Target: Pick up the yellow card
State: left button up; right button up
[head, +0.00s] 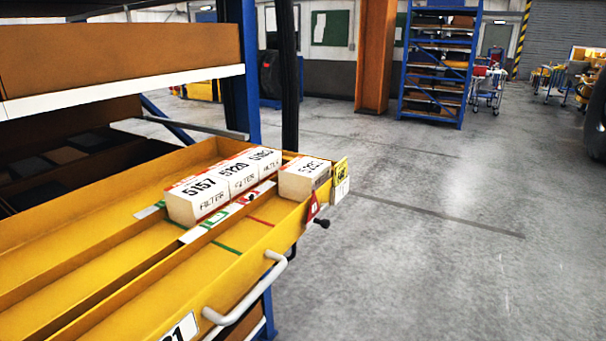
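A small yellow card (340,170) with dark markings is at the right front corner of the open yellow drawer (130,270). A white tag (341,190) shows just below it. I cannot tell how the card is held there. It is beside a white filter box (305,178) that stands in the drawer's front compartment. Neither of my grippers is in view.
White filter boxes (198,200) stand in a row in the compartment behind. A white handle (250,290) and a black knob (321,223) stick out from the drawer's front. A blue rack post (240,70) rises behind. The floor (450,230) to the right is clear.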

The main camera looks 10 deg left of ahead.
aim_at(340, 169)
jog(key=l+u, duration=0.1)
jog(key=u, duration=1.3)
jog(key=l+u, duration=0.3)
jog(key=u, duration=0.15)
jog(key=k+l+u, duration=0.1)
jog(key=l+u, duration=0.15)
jog(key=u, duration=0.15)
jog(key=l+u, duration=0.2)
jog(key=u, duration=0.2)
jog(key=k+l+u, duration=0.15)
jog(key=u, duration=0.3)
jog(key=k+l+u, duration=0.1)
jog(key=u, duration=0.3)
jog(key=k+l+u, duration=0.15)
jog(key=u, duration=0.25)
jog(key=k+l+u, duration=0.15)
jog(key=u, duration=0.3)
jog(key=k+l+u, duration=0.15)
jog(key=u, duration=0.25)
jog(key=k+u, duration=0.6)
jog(key=k, duration=0.55)
